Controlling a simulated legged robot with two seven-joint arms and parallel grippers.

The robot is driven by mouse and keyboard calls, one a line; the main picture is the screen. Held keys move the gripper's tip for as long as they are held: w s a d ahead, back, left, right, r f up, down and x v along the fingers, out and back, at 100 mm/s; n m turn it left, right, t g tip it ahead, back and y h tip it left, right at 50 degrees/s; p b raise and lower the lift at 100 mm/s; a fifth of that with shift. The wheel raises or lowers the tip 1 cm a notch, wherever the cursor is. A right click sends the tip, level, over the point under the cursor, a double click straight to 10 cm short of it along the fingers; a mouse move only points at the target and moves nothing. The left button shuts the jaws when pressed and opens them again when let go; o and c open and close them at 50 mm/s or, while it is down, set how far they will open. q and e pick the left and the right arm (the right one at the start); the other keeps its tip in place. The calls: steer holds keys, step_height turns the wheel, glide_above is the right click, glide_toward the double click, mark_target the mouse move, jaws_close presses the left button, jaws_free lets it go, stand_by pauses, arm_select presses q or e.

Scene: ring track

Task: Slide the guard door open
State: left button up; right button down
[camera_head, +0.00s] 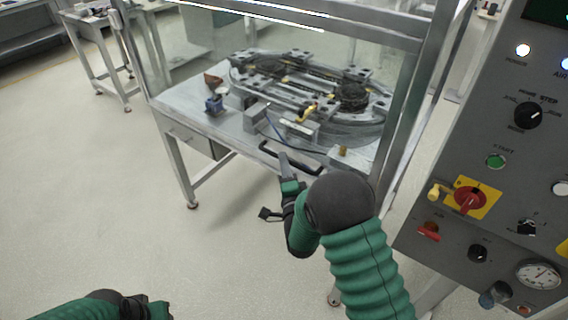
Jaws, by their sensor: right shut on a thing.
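The guard door (195,50) is a clear pane in the metal frame at the front of the ring-track station. Its black bar handle (310,168) runs along the lower front, above the table edge. My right gripper (285,162) is shut on the handle, near its middle, and hides part of it. I cannot tell from the clear pane how far the door stands open. My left gripper (158,309) is low at the bottom left, far from the door, and its fingers are too cut off to read.
Behind the pane, the oval ring track (310,85) sits on the station table (185,95). A grey control panel (480,140) with knobs and a gauge stands close on the right. The floor (90,190) at left is clear.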

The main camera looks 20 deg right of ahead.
steer(key=shift+s+f, duration=0.1)
steer(key=shift+f, duration=0.2)
stand_by(0.4)
steer(key=shift+r, duration=0.1)
